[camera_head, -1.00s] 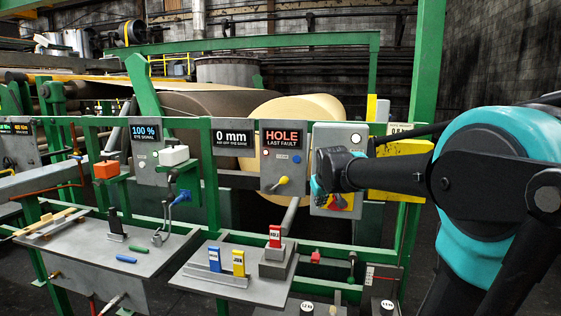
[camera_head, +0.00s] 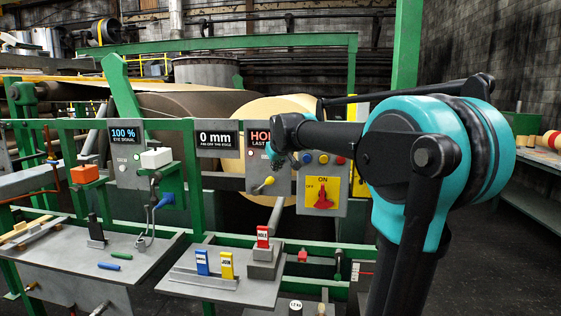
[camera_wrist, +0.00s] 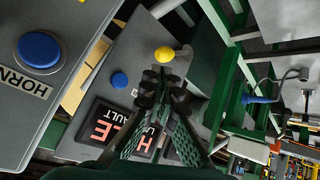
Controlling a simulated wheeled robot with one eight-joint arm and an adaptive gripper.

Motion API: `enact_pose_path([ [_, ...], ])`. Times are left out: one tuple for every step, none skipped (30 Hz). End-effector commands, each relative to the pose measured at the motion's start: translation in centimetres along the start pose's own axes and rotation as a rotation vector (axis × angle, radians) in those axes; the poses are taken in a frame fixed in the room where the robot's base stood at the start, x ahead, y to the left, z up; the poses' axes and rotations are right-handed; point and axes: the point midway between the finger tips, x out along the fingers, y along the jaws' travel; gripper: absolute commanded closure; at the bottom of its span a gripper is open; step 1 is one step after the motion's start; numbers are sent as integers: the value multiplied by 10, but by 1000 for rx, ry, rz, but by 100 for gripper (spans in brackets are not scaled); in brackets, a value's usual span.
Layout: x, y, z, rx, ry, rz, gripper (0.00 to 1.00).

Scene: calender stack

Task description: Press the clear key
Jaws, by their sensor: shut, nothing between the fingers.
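The fault panel (camera_head: 259,186) is a grey box with a "HOLE / LAST FAULT" display, partly covered by my arm in the head view. In the wrist view it shows tilted, with its display (camera_wrist: 112,130), a small blue button (camera_wrist: 119,80) and a yellow knob (camera_wrist: 164,54). I cannot read a "clear" label; the small blue button may be that key. My gripper (camera_wrist: 163,88) is shut and empty. Its fingertips appear over the fault panel, beside the blue button and below the yellow knob in the picture. I cannot tell the remaining gap.
A neighbouring panel has a large blue "HORN" button (camera_wrist: 38,50) and a yellow-red rotary switch (camera_head: 323,193). A green rail frame (camera_head: 190,180) carries the panels.

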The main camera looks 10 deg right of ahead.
Motion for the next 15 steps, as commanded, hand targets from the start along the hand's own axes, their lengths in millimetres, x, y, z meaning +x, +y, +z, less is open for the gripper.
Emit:
enact_pose_path([
  [2, 1, -1, 1, 0, 0, 100],
  [3, 2, -2, 1, 0, 0, 100],
  [5, 4, -4, 1, 0, 0, 100],
  [7, 5, -5, 2, 0, 0, 100],
  [10, 7, -7, 2, 0, 0, 100],
  [13, 9, -9, 2, 0, 0, 100],
  [16, 11, -11, 2, 0, 0, 100],
  [18, 14, -13, 2, 0, 1, 100],
  [22, 17, -16, 2, 0, 1, 100],
  [25, 19, -18, 2, 0, 1, 100],
  [28, 21, -20, 2, 0, 1, 100],
  [32, 24, -23, 2, 0, 1, 100],
  [35, 25, -25, 2, 0, 1, 100],
  [37, 27, -27, 1, 0, 0, 100],
  [41, 30, -29, 1, 0, 0, 100],
])
